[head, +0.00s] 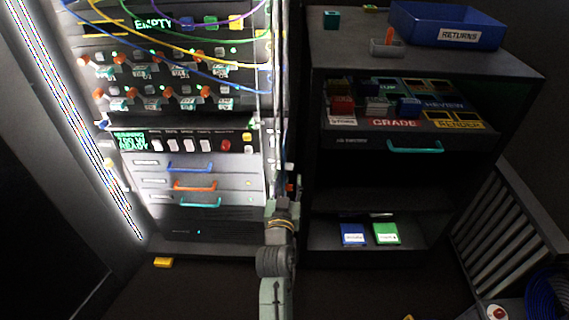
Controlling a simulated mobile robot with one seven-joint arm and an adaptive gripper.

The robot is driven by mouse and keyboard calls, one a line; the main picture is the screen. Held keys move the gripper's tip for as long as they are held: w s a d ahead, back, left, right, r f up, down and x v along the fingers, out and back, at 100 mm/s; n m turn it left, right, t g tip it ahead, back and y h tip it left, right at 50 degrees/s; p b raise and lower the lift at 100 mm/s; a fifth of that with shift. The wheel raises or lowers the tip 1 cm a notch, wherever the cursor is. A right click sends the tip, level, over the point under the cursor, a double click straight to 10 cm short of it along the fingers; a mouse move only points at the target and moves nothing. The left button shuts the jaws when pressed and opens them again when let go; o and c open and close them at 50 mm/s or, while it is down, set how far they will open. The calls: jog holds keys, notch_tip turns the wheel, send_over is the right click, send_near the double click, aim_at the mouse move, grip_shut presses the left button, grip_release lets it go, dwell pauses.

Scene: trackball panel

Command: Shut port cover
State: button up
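I cannot pick out the port cover for certain in the head view. The rack (222,222) stands left of centre, with rows of knobs, switches and cables on its front. A lit panel with several switches (203,146) sits mid-height on it. My arm rises from the bottom centre along the rack's right edge. Its far end, around my gripper (290,187), is small and dark beside that edge. The fingers cannot be made out, nor whether they touch anything.
Drawers with blue, orange and teal handles (194,185) are on the rack. A dark shelf unit (335,180) stands to the right, with a blue RETURNS tray (458,36) on top. A yellow block (163,262) lies on the floor. A slatted grey rack (510,235) is at far right.

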aim_at(290, 169)
jog(key=w, duration=0.3)
jog(key=w+p, duration=0.1)
jog(key=w, duration=0.2)
jog(key=shift+w+d, duration=0.2)
jog(key=shift+w, duration=0.1)
grip_shut()
jog(key=shift+d, duration=0.1)
dwell(0.4)
